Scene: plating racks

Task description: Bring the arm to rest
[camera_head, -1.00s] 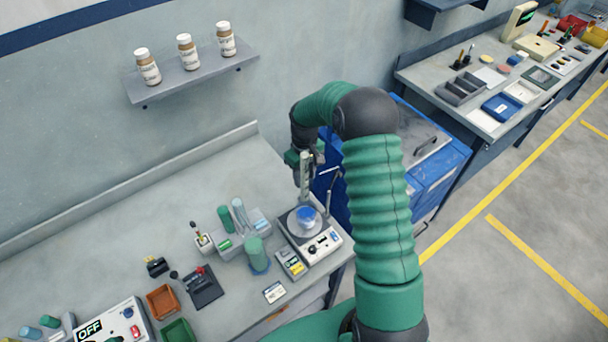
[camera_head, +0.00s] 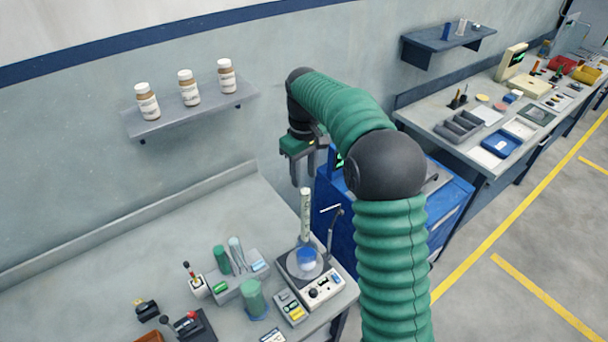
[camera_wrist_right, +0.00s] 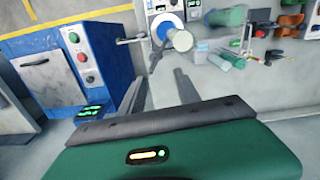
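My right arm (camera_head: 392,265), green and ribbed with dark joints, reaches up and over the bench. My right gripper (camera_head: 303,178) hangs above the bench with its fingers pointing down. Its two fingers are apart with nothing between them; they also show apart in the right wrist view (camera_wrist_right: 162,92). A pale upright tube (camera_head: 305,215) stands at a beaker with blue contents (camera_head: 306,259) on a white hotplate stirrer (camera_head: 322,288). The gripper is above the tube and clear of it. My left gripper is out of view.
A rack with tubes (camera_head: 240,278) and a green cylinder (camera_head: 253,297) stand left of the stirrer. A wall shelf (camera_head: 190,109) holds three bottles. A blue cabinet (camera_head: 450,192) is right of the bench (camera_head: 120,265). The bench's back left is clear.

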